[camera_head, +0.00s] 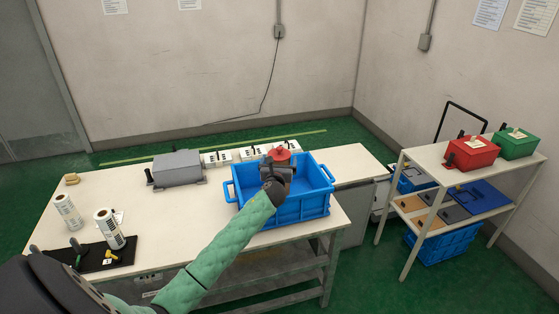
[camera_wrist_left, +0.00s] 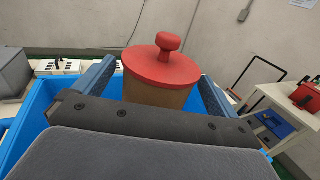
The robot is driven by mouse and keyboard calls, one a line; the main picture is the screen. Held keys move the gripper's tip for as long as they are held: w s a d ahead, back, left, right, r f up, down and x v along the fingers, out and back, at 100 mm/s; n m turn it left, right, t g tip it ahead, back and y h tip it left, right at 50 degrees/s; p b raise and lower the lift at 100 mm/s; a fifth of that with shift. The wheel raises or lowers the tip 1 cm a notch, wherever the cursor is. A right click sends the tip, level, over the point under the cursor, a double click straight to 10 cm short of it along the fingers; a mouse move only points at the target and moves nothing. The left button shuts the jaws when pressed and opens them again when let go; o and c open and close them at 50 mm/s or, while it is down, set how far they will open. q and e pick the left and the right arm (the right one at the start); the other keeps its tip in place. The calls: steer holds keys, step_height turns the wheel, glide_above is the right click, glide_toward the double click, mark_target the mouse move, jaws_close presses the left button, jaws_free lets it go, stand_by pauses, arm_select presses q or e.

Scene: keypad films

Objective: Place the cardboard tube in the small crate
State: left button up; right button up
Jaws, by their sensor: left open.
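The cardboard tube, brown with a red knobbed lid, shows its lid (camera_head: 281,154) just beyond my left gripper in the head view. In the left wrist view its brown body (camera_wrist_left: 156,95) stands between my open fingers, apparently upright. My left gripper (camera_head: 274,166) is open over the blue crate, with one finger on each side of the tube (camera_wrist_left: 158,88). The blue crate (camera_head: 307,206) stands on the table, and its wall (camera_wrist_left: 38,98) shows in the wrist view. The tube's bottom is hidden, so I cannot tell whether it rests on the crate floor. My right gripper is out of view.
Two labelled white rolls (camera_head: 108,228) and a black mat (camera_head: 92,257) are at the left. A shelf cart (camera_head: 425,158) with red and green boxes stands at the right. The table's middle-left is clear.

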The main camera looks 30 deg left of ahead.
arm_select(q)
steer(key=b+v, duration=0.2)
steer(key=v, duration=0.8)
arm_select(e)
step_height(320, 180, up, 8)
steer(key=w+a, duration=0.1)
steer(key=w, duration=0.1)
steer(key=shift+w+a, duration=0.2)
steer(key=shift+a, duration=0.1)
arm_select(q)
steer(key=shift+a, duration=0.1)
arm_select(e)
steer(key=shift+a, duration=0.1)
